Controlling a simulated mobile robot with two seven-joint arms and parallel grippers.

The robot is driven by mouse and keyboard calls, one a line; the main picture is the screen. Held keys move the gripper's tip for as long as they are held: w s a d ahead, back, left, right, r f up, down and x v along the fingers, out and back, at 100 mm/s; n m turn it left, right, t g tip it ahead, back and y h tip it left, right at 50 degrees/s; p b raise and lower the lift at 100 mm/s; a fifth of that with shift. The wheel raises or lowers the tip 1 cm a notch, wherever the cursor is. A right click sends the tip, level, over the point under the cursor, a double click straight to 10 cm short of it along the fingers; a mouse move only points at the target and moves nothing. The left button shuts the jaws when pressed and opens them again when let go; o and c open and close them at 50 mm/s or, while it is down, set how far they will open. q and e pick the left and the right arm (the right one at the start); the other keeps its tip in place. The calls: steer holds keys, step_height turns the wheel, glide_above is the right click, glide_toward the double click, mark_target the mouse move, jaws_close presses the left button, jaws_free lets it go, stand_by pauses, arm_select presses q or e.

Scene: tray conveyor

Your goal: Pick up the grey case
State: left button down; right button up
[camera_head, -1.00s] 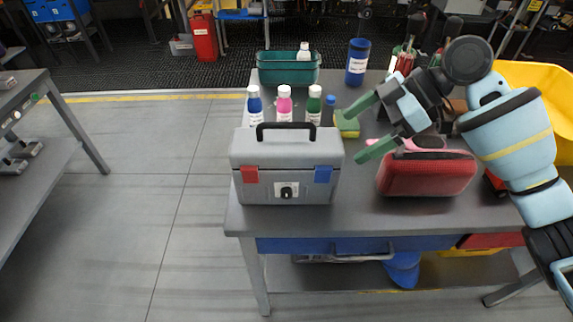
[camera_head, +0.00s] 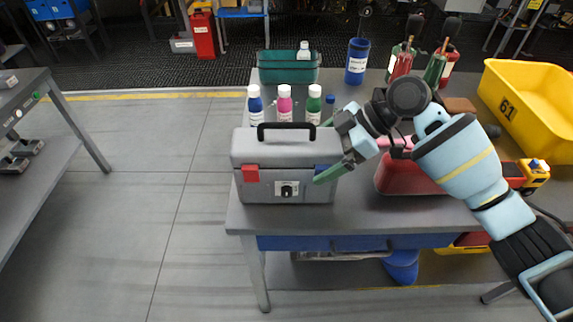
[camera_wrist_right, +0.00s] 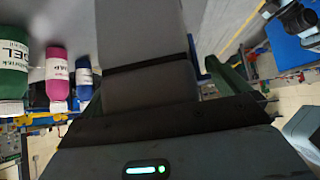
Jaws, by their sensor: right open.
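The grey case (camera_head: 265,184) stands upright on the near left part of the table, with a black handle (camera_head: 286,126) on its lid and red and blue latches in front. My right gripper (camera_head: 325,146) is open at the case's right end. One green finger passes in front of the case near the blue latch; the other is behind it, partly hidden. In the right wrist view the case (camera_wrist_right: 150,87) fills the middle, close up, with a green finger to its right. Contact cannot be told. My left gripper is not in view.
Blue, pink (camera_head: 285,104) and green bottles stand just behind the case. A red case (camera_head: 398,178) lies right of it, partly behind my right arm. A green bin (camera_head: 288,74), a blue canister (camera_head: 357,62) and a yellow bin (camera_head: 530,110) stand farther back. Floor left is clear.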

mark_target(320, 145)
steer(key=shift+a+f, duration=0.1)
steer(key=shift+f, duration=0.05)
steer(key=c, duration=1.7)
steer(key=shift+r, duration=0.65)
steer(key=shift+c, duration=0.4)
steer(key=r, duration=0.2)
steer(key=shift+s+r, duration=0.3)
steer(key=shift+s, duration=0.1)
steer(key=s+a+r, duration=0.1)
steer(key=s+a, duration=0.1)
steer(key=s, duration=1.3)
steer(key=shift+r, duration=0.2)
